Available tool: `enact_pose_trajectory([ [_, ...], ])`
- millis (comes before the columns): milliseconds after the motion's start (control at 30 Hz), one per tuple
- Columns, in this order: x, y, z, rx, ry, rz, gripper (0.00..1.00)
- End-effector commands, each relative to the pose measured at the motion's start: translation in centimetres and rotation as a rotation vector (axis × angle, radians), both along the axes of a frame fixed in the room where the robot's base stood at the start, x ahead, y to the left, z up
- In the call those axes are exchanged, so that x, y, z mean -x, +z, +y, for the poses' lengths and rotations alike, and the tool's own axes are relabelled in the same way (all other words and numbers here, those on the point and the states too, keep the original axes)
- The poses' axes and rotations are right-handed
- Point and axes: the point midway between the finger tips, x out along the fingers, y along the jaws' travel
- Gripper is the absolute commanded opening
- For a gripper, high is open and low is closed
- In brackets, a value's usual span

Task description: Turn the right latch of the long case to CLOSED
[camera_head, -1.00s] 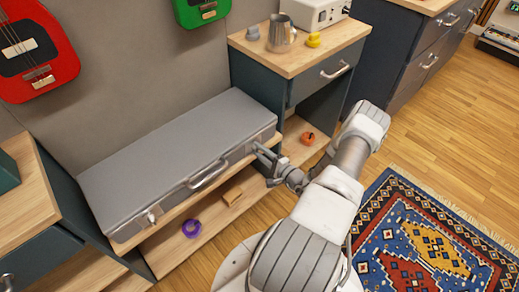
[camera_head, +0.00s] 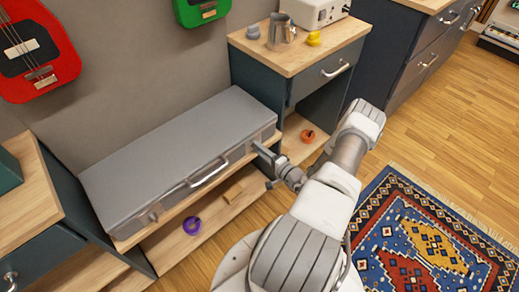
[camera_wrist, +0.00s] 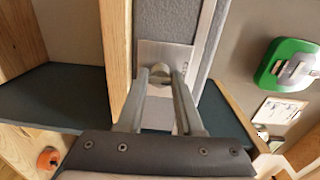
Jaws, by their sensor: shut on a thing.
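The long grey case (camera_head: 170,150) lies on a low wooden shelf against the wall, with a handle (camera_head: 208,173) on its front. Its left latch (camera_head: 153,216) is near the left end of the front. My gripper (camera_head: 262,153) is at the right end of the front and hides the right latch in the head view. In the wrist view the right latch (camera_wrist: 162,73) is a small metal knob on a light plate (camera_wrist: 168,54). My gripper's two fingers (camera_wrist: 161,78) are shut on this knob, one on each side. I cannot read the markings on the plate.
A purple ring (camera_head: 192,225) and a wooden block (camera_head: 233,193) lie on the lower shelf. An orange object (camera_head: 308,136) sits under the desk (camera_head: 305,52) on the right. A patterned rug (camera_head: 425,245) covers the floor at right.

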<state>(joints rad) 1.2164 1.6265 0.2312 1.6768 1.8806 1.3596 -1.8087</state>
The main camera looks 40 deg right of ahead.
Motion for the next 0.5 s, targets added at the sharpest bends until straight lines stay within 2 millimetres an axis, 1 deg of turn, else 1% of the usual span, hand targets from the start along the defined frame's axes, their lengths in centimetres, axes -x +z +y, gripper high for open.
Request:
enact_pose_trajectory([
  [67,0.03,0.17,-0.3,0.004,-0.005,-0.003,0.0],
  [100,0.03,0.17,-0.31,0.004,-0.005,-0.003,0.4],
  [233,0.02,0.13,-0.23,0.003,-0.004,-0.002,0.63],
  [500,0.03,0.06,-0.08,0.0,-0.001,-0.001,0.63],
])
